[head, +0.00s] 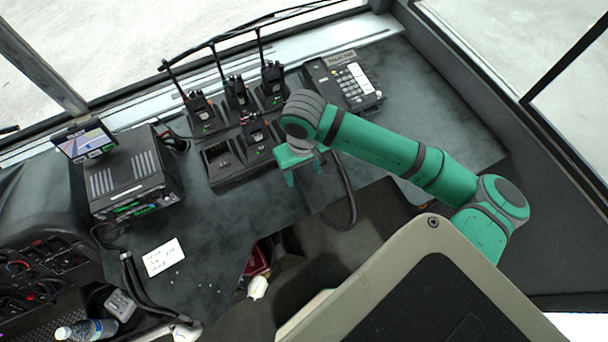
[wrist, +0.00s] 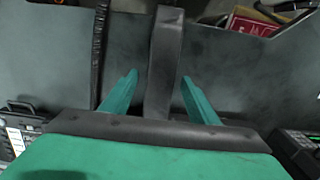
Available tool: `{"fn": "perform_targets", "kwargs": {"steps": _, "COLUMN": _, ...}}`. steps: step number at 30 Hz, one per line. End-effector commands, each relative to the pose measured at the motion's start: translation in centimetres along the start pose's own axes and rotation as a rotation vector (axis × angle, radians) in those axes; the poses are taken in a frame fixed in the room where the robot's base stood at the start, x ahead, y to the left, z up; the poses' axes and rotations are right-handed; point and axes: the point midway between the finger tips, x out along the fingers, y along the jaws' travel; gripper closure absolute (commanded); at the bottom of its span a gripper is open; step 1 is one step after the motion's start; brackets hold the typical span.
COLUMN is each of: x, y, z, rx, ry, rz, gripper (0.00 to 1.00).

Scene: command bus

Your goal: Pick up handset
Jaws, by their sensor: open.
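My gripper (head: 304,176) is over the desk, in front of the radio charger, with its two green fingers pointing down. In the wrist view my gripper (wrist: 160,79) is open. A long dark grey bar, which looks like the handset (wrist: 166,50), runs between the fingers, with a gap on each side. Its near end is hidden by the gripper body. In the head view I cannot make it out clearly beside the gripper. The desk phone (head: 345,83) with its keypad stands behind my arm. A black cord (head: 348,193) hangs beside the gripper and runs left of the fingers in the wrist view (wrist: 98,55).
Several handheld radios with antennas stand in a charger (head: 236,172) behind the gripper. A black box unit (head: 135,170) with a small screen (head: 86,140) is at left. A white card (head: 163,257) lies on the desk. A seat back (head: 420,290) fills the front right.

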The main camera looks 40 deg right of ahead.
Motion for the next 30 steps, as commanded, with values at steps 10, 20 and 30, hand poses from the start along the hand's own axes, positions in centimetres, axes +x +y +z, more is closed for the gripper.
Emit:
{"fn": "perform_targets", "kwargs": {"steps": 10, "x": 0.7, "y": 0.0, "z": 0.0, "rx": -0.001, "ry": 0.001, "rz": 0.0, "gripper": 0.48}}
{"fn": "perform_targets", "kwargs": {"steps": 20, "x": 0.7, "y": 0.0, "z": 0.0, "rx": -0.001, "ry": 0.001, "rz": 0.0, "gripper": 0.98}}
{"fn": "perform_targets", "kwargs": {"steps": 30, "x": -0.2, "y": 0.3, "z": 0.1, "rx": 0.006, "ry": 0.002, "rz": 0.0, "gripper": 0.98}}
